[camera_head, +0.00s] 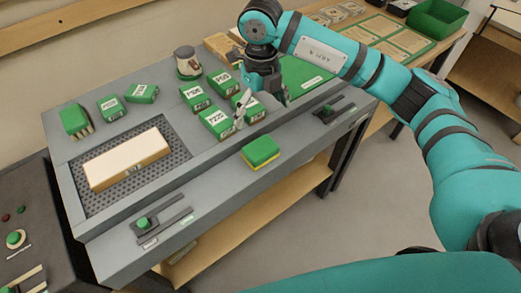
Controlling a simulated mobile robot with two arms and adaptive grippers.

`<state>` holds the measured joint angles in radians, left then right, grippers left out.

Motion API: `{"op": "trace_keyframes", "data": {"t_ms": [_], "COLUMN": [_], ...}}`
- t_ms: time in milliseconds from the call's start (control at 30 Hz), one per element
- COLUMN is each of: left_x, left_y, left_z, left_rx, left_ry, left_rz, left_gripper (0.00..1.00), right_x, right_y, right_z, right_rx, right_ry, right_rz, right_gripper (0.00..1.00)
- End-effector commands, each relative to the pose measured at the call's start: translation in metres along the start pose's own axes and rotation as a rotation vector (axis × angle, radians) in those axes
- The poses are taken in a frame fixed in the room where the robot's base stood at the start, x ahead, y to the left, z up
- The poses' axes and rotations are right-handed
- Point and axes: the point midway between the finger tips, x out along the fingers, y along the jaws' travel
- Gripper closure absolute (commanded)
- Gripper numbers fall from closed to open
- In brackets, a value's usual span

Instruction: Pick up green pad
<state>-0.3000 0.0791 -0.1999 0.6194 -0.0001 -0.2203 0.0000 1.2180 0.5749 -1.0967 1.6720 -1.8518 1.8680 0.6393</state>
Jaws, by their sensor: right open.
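A green pad with a yellow underside (261,151) lies on the front ledge of the grey bench. A flat green mat (308,72) lies farther back, partly hidden by my right arm. My right gripper (262,106) points down over the bench, behind the yellow-edged pad and apart from it. It is open, close to the labelled green boxes (217,122); whether it touches one I cannot tell. My left gripper is out of view.
A cream block (127,159) lies on a dark perforated panel (84,200) at the left. Sliders with green knobs (144,223) sit on the front ledge. A jar (187,64) stands at the back. The ledge beside the pad is clear.

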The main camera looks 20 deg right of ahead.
Motion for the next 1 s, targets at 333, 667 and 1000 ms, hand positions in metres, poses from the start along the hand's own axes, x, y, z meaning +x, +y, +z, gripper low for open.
{"op": "trace_keyframes", "data": {"t_ms": [333,667,1000], "left_x": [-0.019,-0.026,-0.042], "left_y": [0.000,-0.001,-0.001], "left_z": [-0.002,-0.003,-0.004], "left_rx": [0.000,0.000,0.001], "left_ry": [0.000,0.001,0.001], "left_rz": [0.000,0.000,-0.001], "left_gripper": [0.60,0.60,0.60], "right_x": [0.074,0.104,0.148], "right_y": [0.002,0.003,0.005], "right_z": [-0.001,-0.001,-0.003], "right_rx": [-0.002,-0.003,-0.003], "right_ry": [0.004,0.002,0.001], "right_rz": [0.004,0.004,0.005], "right_gripper": [0.00,0.00,0.00]}}
